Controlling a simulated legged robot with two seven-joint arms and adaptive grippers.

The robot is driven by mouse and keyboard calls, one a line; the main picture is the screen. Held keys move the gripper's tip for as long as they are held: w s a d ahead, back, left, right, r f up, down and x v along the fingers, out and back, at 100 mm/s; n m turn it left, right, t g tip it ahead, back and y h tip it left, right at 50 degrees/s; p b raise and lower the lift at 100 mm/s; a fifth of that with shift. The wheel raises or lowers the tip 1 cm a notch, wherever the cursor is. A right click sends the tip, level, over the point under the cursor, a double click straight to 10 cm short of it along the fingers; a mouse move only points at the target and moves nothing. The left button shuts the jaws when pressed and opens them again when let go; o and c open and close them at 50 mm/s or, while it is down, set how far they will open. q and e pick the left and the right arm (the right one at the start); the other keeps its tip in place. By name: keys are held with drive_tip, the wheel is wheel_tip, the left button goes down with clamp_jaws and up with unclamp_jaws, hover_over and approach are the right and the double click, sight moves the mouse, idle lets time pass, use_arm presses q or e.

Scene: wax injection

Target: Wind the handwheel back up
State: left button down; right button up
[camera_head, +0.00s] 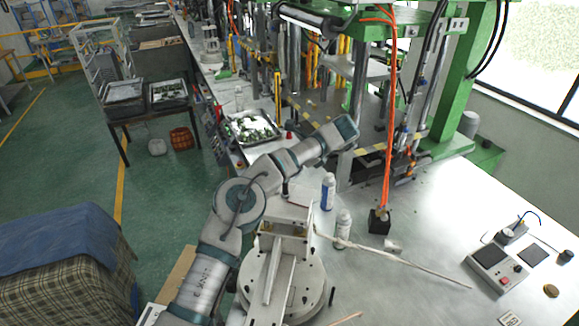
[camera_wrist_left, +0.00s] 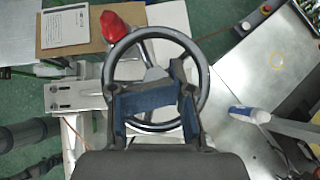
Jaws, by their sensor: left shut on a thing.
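The handwheel (camera_wrist_left: 201,62) is a dark metal ring with spokes, seen in the left wrist view. A red piece (camera_wrist_left: 122,26) shows at its upper left rim. My left gripper (camera_wrist_left: 147,82) is shut on the handwheel, its blue-padded fingers reaching over the lower part and the hub area. The fingers hide part of the spokes and lower rim. In the head view my left arm comes in from the lower left. I cannot make out the handwheel or the left gripper there. My right gripper is in neither view.
Two white bottles (camera_head: 328,190) (camera_head: 343,226) stand beside a white machine (camera_head: 286,250) on the metal table. A control box (camera_head: 496,266) sits at right.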

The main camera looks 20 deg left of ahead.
use_arm(q)
drive_tip(key=shift+f+n+g, duration=0.4)
drive_tip(key=shift+n+g, duration=0.2)
drive_tip(key=shift+g, duration=0.1)
drive_tip(key=shift+r+n, duration=0.25)
drive_tip(key=shift+n, duration=0.15)
drive_tip(key=c, duration=1.2)
unclamp_jaws()
drive_tip(key=shift+a, duration=0.1)
drive_tip(key=shift+r, duration=0.1)
drive_tip(key=shift+a+m, duration=0.15)
drive_tip(key=shift+m, duration=0.15)
